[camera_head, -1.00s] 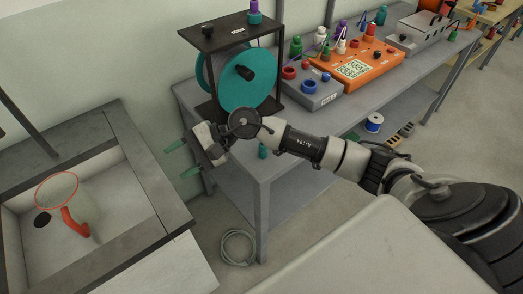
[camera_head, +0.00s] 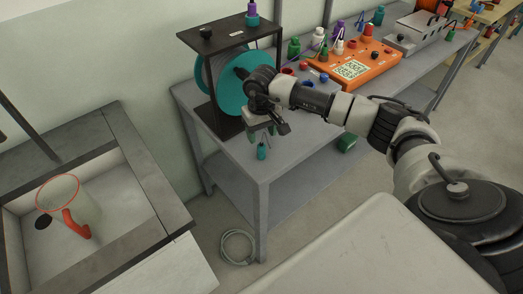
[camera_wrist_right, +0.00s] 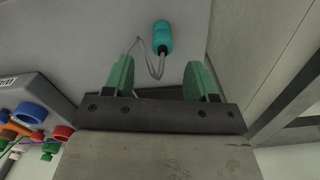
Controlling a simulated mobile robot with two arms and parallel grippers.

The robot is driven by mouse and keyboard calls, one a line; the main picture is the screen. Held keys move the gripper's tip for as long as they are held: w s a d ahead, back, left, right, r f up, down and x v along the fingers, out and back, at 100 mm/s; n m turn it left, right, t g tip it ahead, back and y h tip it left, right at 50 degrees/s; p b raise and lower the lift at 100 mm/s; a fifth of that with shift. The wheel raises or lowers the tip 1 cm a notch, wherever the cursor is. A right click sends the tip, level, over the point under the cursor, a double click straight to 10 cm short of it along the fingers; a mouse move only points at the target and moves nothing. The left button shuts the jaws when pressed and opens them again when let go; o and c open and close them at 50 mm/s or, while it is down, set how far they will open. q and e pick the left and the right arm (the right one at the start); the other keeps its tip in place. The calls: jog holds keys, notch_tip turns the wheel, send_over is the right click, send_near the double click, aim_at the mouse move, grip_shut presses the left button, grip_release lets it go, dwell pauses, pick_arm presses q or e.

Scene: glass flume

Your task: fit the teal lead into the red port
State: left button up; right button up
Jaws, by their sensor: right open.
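The teal lead (camera_head: 262,151) stands on the grey bench near its front left corner. In the right wrist view its teal plug (camera_wrist_right: 162,38) lies ahead of my fingers, between their lines, with a thin grey cable. My right gripper (camera_head: 262,134) is open and empty, just above and behind the plug in the head view; its green fingers (camera_wrist_right: 163,78) are apart. Red round fittings show on the grey box, one beside my arm (camera_head: 287,71) and one in the wrist view (camera_wrist_right: 64,132); I cannot tell which is the red port. My left gripper is out of view.
A black-framed teal reel (camera_head: 230,92) stands close to my right gripper. An orange device (camera_head: 350,66) with several coloured fittings is further back. A sink-like basin (camera_head: 130,175) is at left, and a coiled cable (camera_head: 238,246) lies on the floor.

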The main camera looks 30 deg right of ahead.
aim_at(261, 145)
jog(key=f, duration=0.1)
jog(key=f+p, duration=0.1)
jog(key=f, duration=0.2)
jog(key=shift+s+a+f+p, duration=0.15)
jog(key=shift+s+f+p, duration=0.1)
jog(key=shift+p, duration=0.15)
jog(key=shift+f, duration=0.35)
jog(key=shift+c, duration=0.3)
grip_shut()
jog(key=shift+r, duration=0.1)
